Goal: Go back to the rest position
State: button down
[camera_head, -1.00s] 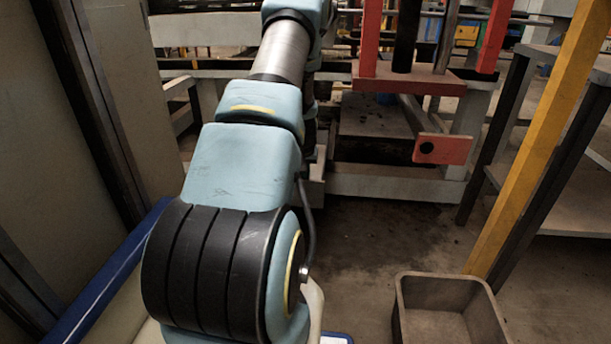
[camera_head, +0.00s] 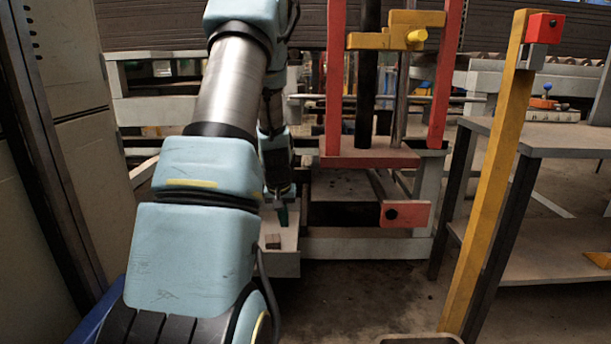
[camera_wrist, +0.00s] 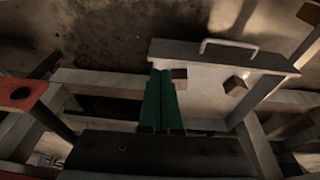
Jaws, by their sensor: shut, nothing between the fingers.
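My gripper (camera_wrist: 160,75) shows in the wrist view as two green fingers held together, with nothing between them. It also shows in the head view (camera_head: 283,216), small and partly hidden by my arm. It is over a pale tray (camera_wrist: 205,100) with a handle. One small brown block (camera_wrist: 180,78) is right beside the fingertips; I cannot tell if they touch.
A red press frame (camera_head: 370,158) stands close to the right of my arm. Further right are a yellow post (camera_head: 490,180) and a grey table (camera_head: 560,138). A cabinet (camera_head: 85,150) is close on the left. The rim of a grey bin (camera_head: 420,339) shows at the bottom.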

jog(key=s+d+r+m+g, duration=0.1)
jog(key=s+r, duration=0.4)
jog(key=s, duration=0.7)
jog(key=s+r+g, duration=0.1)
jog(key=s+r, duration=0.4)
jog(key=s, duration=0.8)
notch_tip(320, 180, up, 27)
jog(key=p, duration=2.6)
jog(key=shift+w+p, duration=0.25)
jog(key=shift+p, duration=0.05)
